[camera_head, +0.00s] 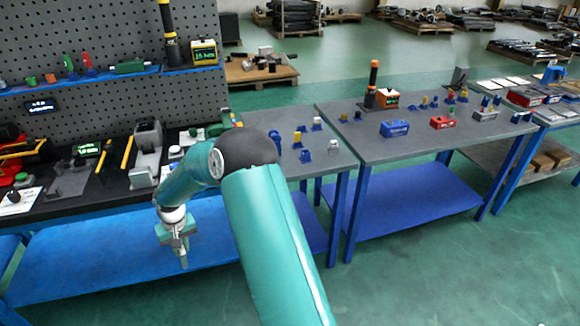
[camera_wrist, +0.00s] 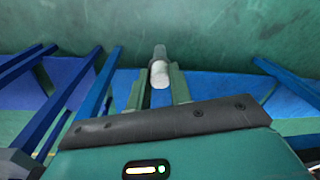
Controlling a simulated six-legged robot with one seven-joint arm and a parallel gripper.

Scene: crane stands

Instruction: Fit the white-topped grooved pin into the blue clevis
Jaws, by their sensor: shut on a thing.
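My gripper (camera_head: 178,243) hangs low in front of the blue lower shelf of the left bench, well below the bench top, fingers pointing down. In the wrist view my gripper (camera_wrist: 158,84) is shut on a pin with a white top (camera_wrist: 159,74); a grey shaft extends beyond the white end. The groove cannot be made out. Small blue pieces stand on the right part of the near bench, one of them a blue bracket-like piece (camera_head: 305,156) that may be the blue clevis. They are too small to tell apart surely. The gripper is far from them.
Near the blue bracket stand a yellow-topped piece (camera_head: 297,137) and white-topped pieces (camera_head: 317,123). A second grey table (camera_head: 400,150) holds a blue box (camera_head: 394,129) and a red box (camera_head: 442,123). A pegboard (camera_head: 90,40) backs the left bench. Green floor lies open in front.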

